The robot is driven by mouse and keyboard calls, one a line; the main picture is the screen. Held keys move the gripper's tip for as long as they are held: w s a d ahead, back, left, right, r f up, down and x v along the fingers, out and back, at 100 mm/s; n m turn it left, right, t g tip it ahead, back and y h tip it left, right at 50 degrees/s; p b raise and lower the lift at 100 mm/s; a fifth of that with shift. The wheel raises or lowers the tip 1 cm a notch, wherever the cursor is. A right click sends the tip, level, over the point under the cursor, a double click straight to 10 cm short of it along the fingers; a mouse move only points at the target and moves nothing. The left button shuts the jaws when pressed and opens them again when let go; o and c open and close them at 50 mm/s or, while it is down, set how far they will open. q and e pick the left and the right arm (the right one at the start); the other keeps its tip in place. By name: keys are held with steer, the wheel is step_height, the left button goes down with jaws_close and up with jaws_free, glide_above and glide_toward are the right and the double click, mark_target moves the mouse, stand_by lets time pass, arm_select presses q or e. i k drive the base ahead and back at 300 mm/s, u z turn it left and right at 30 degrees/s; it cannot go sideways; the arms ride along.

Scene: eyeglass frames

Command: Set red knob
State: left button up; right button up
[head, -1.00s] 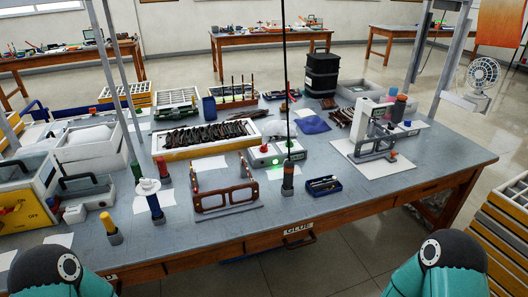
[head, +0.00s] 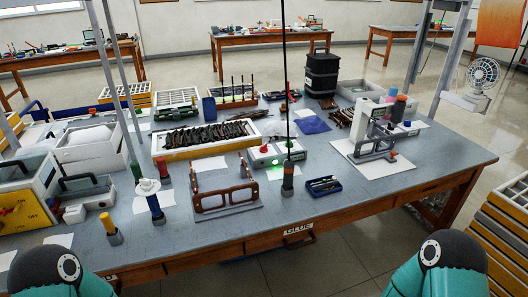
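A red knob (head: 264,148) stands on top of a low white control box (head: 262,160) near the middle of the table. A green light glows on the front of this box. Another knob-like top in dark green shows on the box's right part, partly behind an upright tool (head: 287,180) with an orange band. Neither of my grippers is in view. Only teal parts of my arms show at the bottom left and bottom right corners, well away from the knob.
A brown eyeglass frame (head: 225,199) stands on a holder in front of the box. A tray of dark frames (head: 206,153) lies behind it. A blue case (head: 324,187) lies to the right. The table's front right is bare.

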mark_target(263, 148)
steer(key=z, duration=0.5)
steer(key=i, duration=0.2)
steer(key=u, duration=2.9)
steer(key=i, duration=0.2)
steer(key=u, duration=1.5)
steer(key=k, duration=1.65)
steer(key=z, duration=0.35)
steer(key=k, duration=0.8)
